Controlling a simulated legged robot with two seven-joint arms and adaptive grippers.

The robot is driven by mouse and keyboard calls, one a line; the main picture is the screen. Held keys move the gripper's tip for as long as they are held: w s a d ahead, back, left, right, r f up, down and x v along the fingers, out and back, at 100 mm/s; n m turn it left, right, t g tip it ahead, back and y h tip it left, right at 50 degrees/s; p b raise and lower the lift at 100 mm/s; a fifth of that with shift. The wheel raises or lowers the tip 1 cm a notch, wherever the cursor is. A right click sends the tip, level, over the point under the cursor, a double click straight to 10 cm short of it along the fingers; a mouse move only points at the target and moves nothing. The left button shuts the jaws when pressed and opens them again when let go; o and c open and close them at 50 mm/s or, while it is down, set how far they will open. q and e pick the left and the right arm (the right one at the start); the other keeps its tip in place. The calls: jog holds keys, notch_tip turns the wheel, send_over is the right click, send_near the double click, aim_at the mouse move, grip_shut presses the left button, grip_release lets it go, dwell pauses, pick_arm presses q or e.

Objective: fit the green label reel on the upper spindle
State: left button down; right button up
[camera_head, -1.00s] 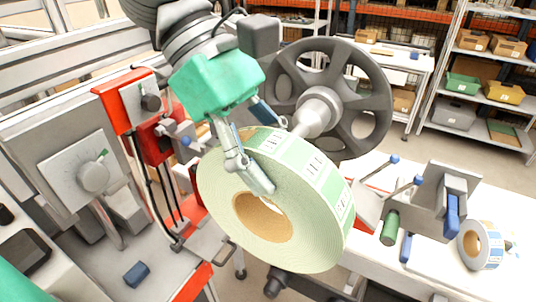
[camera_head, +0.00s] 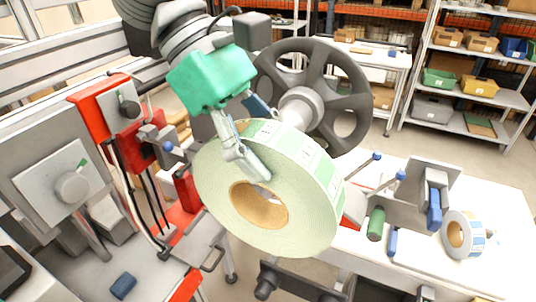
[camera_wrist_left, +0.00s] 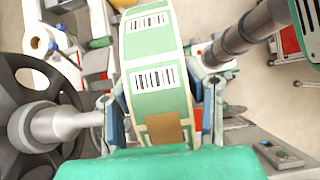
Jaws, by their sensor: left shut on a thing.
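The green label reel (camera_head: 315,185) is a thick roll with white-and-green labels on its rim and a brown core. My left gripper (camera_head: 264,146) is shut on it, one finger on its near face and the other behind it. The reel hangs in the air, its open core facing me. The upper spindle (camera_head: 300,108) is a grey hub on a dark spoked wheel, behind the reel and up to the right. In the left wrist view the reel (camera_wrist_left: 152,50) sits between both fingers, with the spindle (camera_wrist_left: 45,125) left of it. My right gripper is out of view.
A red-and-grey machine frame (camera_head: 100,100) stands at the left. A white table (camera_head: 490,200) at the right holds a bracket with blue and green rollers (camera_head: 376,222) and a small blue-white label reel (camera_head: 462,235). A dark lower shaft (camera_head: 265,285) shows below the reel.

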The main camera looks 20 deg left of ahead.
aim_at(239, 122)
pick_arm(q)
jog(key=a, duration=0.1)
jog(key=w+a, duration=0.1)
jog(key=shift+w+a, duration=0.3)
jog(key=shift+a, duration=0.05)
jog(key=shift+w+a, duration=0.25)
jog(key=shift+a, duration=0.05)
jog(key=shift+w, duration=0.25)
jog(key=shift+w+d, duration=0.4)
jog(key=shift+d, duration=0.25)
jog(key=shift+w+d, duration=0.35)
jog(key=shift+d, duration=0.25)
jog(key=shift+w+d+r, duration=0.1)
jog(key=shift+w+d, duration=0.15)
jog(key=shift+w, duration=0.2)
jog(key=w, duration=0.2)
jog(key=w+a, duration=0.2)
jog(key=w, duration=0.1)
jog(key=shift+w, duration=0.35)
jog(key=w, duration=0.3)
jog(key=shift+d, duration=0.1)
jog(key=shift+w+a, duration=0.3)
jog(key=shift+w, duration=0.1)
jog(key=shift+w+a, duration=0.3)
jog(key=shift+a, duration=0.1)
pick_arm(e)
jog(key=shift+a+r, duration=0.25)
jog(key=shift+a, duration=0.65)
